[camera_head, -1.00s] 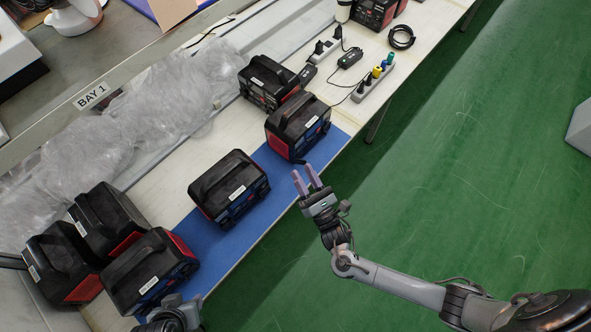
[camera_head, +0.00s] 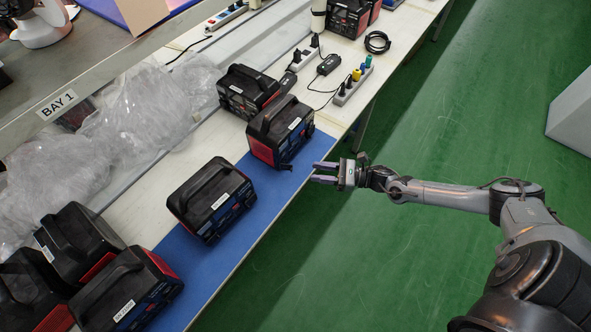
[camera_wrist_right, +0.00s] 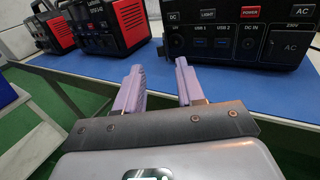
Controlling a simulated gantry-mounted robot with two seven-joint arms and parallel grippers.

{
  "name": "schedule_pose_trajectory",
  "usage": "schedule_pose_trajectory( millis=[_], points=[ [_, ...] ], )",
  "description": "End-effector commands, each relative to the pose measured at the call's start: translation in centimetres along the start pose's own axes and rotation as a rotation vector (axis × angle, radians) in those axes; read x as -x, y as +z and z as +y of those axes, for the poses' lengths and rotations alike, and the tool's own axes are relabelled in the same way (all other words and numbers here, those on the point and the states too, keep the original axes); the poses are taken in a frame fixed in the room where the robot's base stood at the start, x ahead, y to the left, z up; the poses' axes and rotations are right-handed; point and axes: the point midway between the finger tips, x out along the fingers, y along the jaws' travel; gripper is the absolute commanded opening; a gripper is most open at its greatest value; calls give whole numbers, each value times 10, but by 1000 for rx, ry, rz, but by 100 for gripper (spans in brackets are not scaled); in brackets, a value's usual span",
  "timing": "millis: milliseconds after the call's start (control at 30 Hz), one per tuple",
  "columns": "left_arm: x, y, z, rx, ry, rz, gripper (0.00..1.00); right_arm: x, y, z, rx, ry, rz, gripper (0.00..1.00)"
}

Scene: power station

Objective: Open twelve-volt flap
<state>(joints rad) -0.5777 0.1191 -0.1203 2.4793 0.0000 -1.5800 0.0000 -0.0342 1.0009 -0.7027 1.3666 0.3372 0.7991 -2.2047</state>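A black and red power station (camera_head: 280,132) stands on the blue mat, front toward the aisle. In the right wrist view its front panel (camera_wrist_right: 238,28) is close, with DC, LIGHT, POWER, USB, DC IN and AC markings. The 12 V socket area (camera_wrist_right: 176,42) is at the panel's left end under DC; whether its flap is open I cannot tell. A small dark piece (camera_head: 286,167) juts out at the station's lower left front corner. My right gripper (camera_head: 314,173) is open and empty, in front of this corner, apart from it, fingers pointing left. My left gripper is out of view.
Another power station (camera_head: 210,198) stands on the blue mat (camera_head: 200,262), and several more are at lower left. A power strip (camera_head: 352,84), cables and an adapter (camera_head: 328,64) lie beyond. Plastic film (camera_head: 130,120) lies behind.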

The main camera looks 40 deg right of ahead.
Motion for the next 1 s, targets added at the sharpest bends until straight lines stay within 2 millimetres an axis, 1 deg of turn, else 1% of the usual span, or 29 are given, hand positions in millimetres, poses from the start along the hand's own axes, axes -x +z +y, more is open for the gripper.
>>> schedule_pose_trajectory(
  millis=[33,200,433,633,933,1000],
  points=[
    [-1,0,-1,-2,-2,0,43,-10,1,0,1,0,-5,38],
    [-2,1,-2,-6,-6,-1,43,-38,0,0,0,-2,-4,38],
    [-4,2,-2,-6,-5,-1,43,-66,0,0,0,-1,-2,38],
    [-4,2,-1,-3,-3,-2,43,-77,0,0,0,-1,-2,38],
    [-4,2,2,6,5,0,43,-78,0,0,-1,-1,0,38],
    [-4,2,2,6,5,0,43,-78,0,0,0,-1,0,28]
  ],
)
